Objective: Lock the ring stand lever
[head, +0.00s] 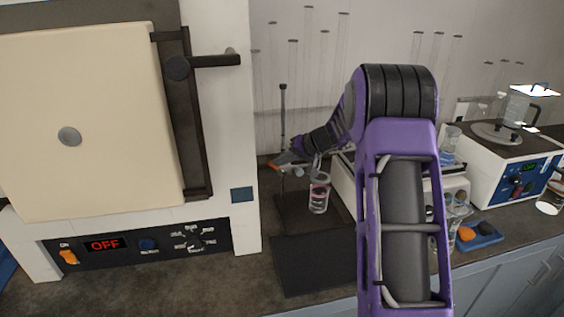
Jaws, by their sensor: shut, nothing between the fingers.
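The ring stand shows as a thin dark upright rod (283,108) with a knob-like top, left of my arm. My gripper (283,162) is at the lower part of this rod, close to it. It is shut, and I see nothing held in it. Small orange and grey parts show around the fingertips. They are too small to tell finger from lever, so I cannot tell the lever's position or whether my gripper touches it. A glass beaker (318,193) with pinkish contents is just below and right of my gripper.
A large furnace (82,125) with a cream door and a dark handle (212,61) stands close on the left. A white device with a blue panel (517,188) and glassware stand at right.

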